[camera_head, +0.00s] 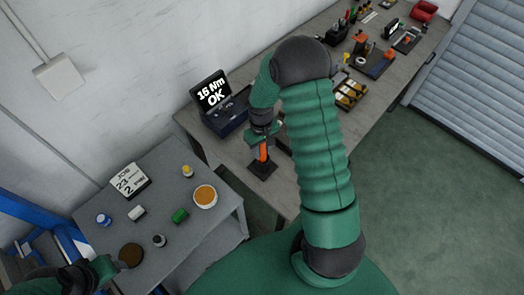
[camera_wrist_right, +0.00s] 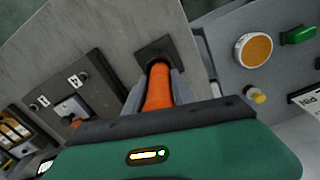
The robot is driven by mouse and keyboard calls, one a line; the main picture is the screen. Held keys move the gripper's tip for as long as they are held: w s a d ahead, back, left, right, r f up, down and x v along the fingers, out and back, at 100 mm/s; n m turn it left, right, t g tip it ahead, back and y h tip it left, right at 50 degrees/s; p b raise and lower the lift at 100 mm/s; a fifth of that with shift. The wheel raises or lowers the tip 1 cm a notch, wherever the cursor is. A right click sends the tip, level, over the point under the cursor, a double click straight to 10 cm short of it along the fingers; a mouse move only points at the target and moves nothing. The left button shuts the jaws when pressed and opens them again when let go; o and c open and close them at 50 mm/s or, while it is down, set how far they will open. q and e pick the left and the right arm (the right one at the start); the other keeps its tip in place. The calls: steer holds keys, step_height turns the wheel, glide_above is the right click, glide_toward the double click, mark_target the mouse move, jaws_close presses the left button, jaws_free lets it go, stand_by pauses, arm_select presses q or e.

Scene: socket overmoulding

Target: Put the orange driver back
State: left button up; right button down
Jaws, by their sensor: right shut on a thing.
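The orange driver (camera_head: 263,151) stands upright at a dark square base (camera_head: 262,170) on the long workbench. My right gripper (camera_head: 262,140) is around the driver from above and shut on it. In the right wrist view the orange driver (camera_wrist_right: 158,88) lies between the two grey fingers, with its far end at the dark base (camera_wrist_right: 155,50). Whether its tip is fully seated in the base cannot be told. My left gripper (camera_head: 112,268) is at the lower left, near the small table; its finger opening is not clear.
A torque display (camera_head: 211,92) reading "16 Nm OK" stands behind the driver. The small grey table (camera_head: 195,240) carries a job card (camera_head: 130,181), an orange-topped round container (camera_head: 205,196), a green block (camera_head: 180,215) and small bottles. Other tools and fixtures fill the workbench's far end.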

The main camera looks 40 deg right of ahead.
steer(key=shift+f, duration=0.55)
steer(key=shift+s+d+f, duration=0.1)
steer(key=shift+d, duration=0.05)
steer(key=c, duration=1.5)
jaws_free()
steer(key=shift+f, duration=0.1)
steer(key=o, duration=0.4)
steer(key=shift+o, duration=0.2)
